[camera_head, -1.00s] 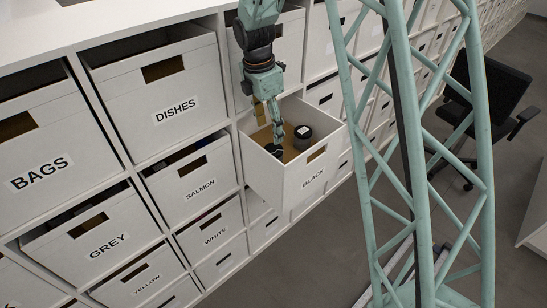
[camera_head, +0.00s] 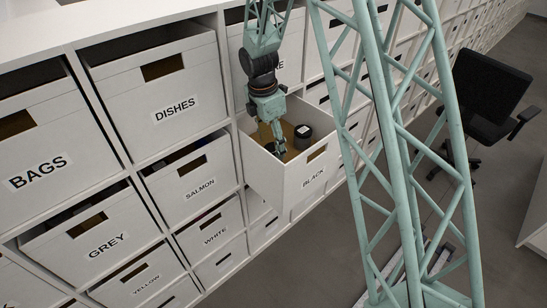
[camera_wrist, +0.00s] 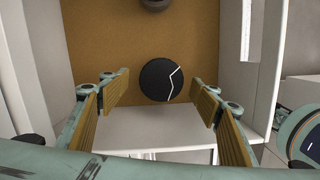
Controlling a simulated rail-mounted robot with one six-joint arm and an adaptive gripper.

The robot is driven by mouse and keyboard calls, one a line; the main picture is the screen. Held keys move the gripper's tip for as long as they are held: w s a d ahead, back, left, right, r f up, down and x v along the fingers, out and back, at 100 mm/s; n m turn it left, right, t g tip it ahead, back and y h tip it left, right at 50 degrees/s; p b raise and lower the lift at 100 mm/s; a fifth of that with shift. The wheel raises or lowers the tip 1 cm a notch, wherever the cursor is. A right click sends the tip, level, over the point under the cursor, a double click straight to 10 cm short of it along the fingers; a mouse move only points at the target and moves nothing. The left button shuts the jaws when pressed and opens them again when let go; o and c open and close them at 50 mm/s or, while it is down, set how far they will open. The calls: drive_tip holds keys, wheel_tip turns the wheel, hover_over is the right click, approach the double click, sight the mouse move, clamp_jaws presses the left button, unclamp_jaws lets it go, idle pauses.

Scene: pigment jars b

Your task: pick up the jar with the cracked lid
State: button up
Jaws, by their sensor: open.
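In the wrist view, a jar with a round black lid (camera_wrist: 161,80) stands in an open drawer, and a white jagged crack line runs across the lid. My gripper (camera_wrist: 161,97) is open, with one finger on each side of the lid in the picture; I cannot tell the height between them. In the head view my gripper (camera_head: 279,150) reaches down into the drawer labelled BLACK (camera_head: 300,180). That jar is mostly hidden there behind my gripper. A second dark jar (camera_head: 303,136) stands to the right of my gripper, with a white mark on top.
The BLACK drawer is pulled out, with white walls close around the jars. Its brown floor (camera_wrist: 100,40) is bare beside the cracked lid. Closed boxes labelled DISHES (camera_head: 160,95), SALMON (camera_head: 195,180) and WHITE (camera_head: 212,228) stand left. A black chair (camera_head: 490,95) stands right.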

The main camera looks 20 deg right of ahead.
drive_tip(key=shift+f, duration=0.25)
drive_tip(key=shift+d+f, duration=0.15)
drive_tip(key=shift+f, duration=1.15)
drive_tip(key=shift+d+f, duration=0.15)
drive_tip(key=shift+f, duration=1.1)
drive_tip(key=shift+c, duration=0.5)
drive_tip(key=c, duration=0.9)
drive_tip(key=shift+r, duration=0.15)
drive_tip(key=shift+r, duration=4.85)
